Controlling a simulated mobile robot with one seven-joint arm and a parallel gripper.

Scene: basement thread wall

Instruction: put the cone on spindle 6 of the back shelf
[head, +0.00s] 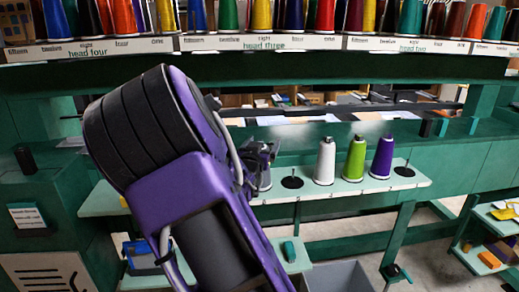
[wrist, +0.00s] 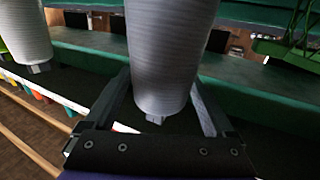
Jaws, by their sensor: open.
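A grey cone (head: 264,180) stands on the pale back shelf (head: 345,188), partly hidden behind my arm in the head view. In the wrist view the grey cone (wrist: 165,50) fills the middle, between the two fingers. My gripper (head: 260,152) is at the cone's upper part, its fingers (wrist: 158,100) open on either side. I cannot tell whether they touch it. Two bare spindles with black discs show: one (head: 292,182) just right of the grey cone, one (head: 404,170) at the right end. I cannot read any spindle numbers.
A white cone (head: 325,162), a green cone (head: 355,158) and a purple cone (head: 382,157) stand between the bare spindles. A rack of coloured cones (head: 262,15) runs above. A grey bin (head: 338,277) is below, and a small side shelf (head: 490,240) stands right.

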